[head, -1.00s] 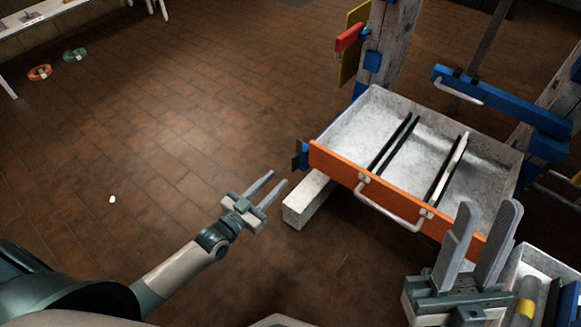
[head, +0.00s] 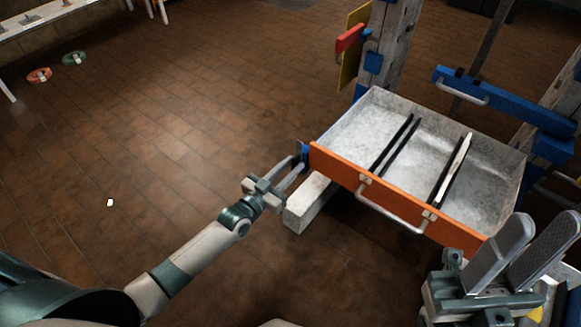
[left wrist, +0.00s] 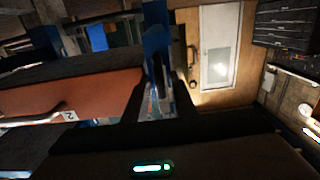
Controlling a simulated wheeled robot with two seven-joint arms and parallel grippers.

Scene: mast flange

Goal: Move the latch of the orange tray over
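The orange-fronted tray (head: 335,168) is pulled out, with a metal handle on its front. Its latch (head: 305,153), a small blue piece, sits at the left end of the orange front. My left gripper (head: 298,158) is open, with its fingertips at the latch; I cannot tell whether they touch it. In the left wrist view the orange front (left wrist: 90,97) with a "2" label lies left, and a blue upright piece (left wrist: 156,45), likely the latch, shows in the middle. My right gripper (head: 545,225) is open and empty in front of the tray's right end.
A pale block (head: 308,203) lies below the tray's left end. A blue bar with a handle (head: 500,100) and a wooden post (head: 397,50) with a red piece (head: 350,38) stand behind.

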